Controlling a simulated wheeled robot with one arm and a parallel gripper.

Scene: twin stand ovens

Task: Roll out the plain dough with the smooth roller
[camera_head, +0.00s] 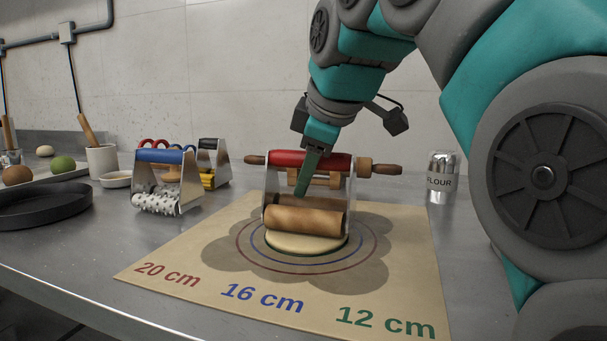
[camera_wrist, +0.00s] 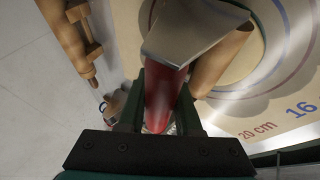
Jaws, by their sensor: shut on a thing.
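The smooth roller (camera_head: 304,221) is a plain wooden cylinder in a metal frame with a red handle (camera_head: 290,158). My gripper (camera_head: 306,172) is shut on that red handle; in the wrist view the handle (camera_wrist: 162,95) lies between the fingers. The plain dough (camera_head: 305,244) is a pale, flat round disc on the mat (camera_head: 215,265), near the middle of the printed rings. The roller is upright right over the dough, at its far half. I cannot tell whether it touches. In the wrist view the roller (camera_wrist: 222,62) hides part of the dough (camera_wrist: 250,70).
A studded roller with a blue handle (camera_head: 165,155) and another roller with a black handle (camera_head: 208,150) stand left. A wooden rolling pin (camera_head: 380,169) lies behind the mat. A flour shaker (camera_head: 441,178) stands right, a dark round pan (camera_head: 40,207) far left. The mat's front is clear.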

